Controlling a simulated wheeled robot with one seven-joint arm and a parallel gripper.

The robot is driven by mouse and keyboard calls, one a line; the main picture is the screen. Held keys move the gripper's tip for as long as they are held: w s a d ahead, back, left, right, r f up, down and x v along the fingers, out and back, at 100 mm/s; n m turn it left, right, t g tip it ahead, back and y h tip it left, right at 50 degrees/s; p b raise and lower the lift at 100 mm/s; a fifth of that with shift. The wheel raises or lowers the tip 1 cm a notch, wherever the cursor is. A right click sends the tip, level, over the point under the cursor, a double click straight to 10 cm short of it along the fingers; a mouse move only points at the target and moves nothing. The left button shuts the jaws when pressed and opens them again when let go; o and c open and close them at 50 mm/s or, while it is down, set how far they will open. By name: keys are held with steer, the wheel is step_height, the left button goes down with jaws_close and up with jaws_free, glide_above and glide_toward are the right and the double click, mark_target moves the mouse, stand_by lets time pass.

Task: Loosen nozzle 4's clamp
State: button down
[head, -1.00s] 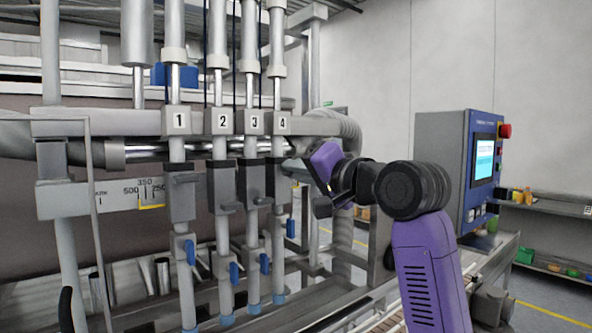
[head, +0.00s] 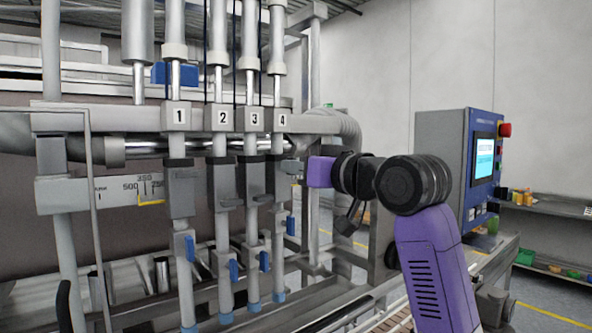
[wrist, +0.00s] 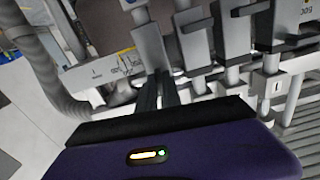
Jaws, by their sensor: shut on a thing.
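Nozzle 4 (head: 279,230) is the rightmost of the numbered nozzles, under the plate marked 4 (head: 282,121). Its grey clamp (head: 275,180) sits on the upright tube below the manifold. My gripper (head: 294,168) reaches in from the right, its purple body level and its fingers at the clamp's right side. In the wrist view, the dark fingers (wrist: 158,80) are close together and meet at the grey clamp block (wrist: 147,48). They are shut on nozzle 4's clamp. The exact part between the fingertips is too small to make out.
Nozzles 1 (head: 180,215), 2 (head: 222,215) and 3 (head: 251,210) stand close on the left, each with a similar clamp. A corrugated hose (head: 347,130) curves just above and behind my gripper. The blue control panel (head: 480,165) stands at the right.

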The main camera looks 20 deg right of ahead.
steer(key=shift+n, duration=0.6)
steer(key=c, duration=1.5)
jaws_free()
steer(key=shift+s, duration=0.1)
steer(key=b+v, duration=0.2)
steer(key=v, duration=0.5)
steer(key=shift+s+d, duration=0.1)
steer(key=shift+s, duration=0.15)
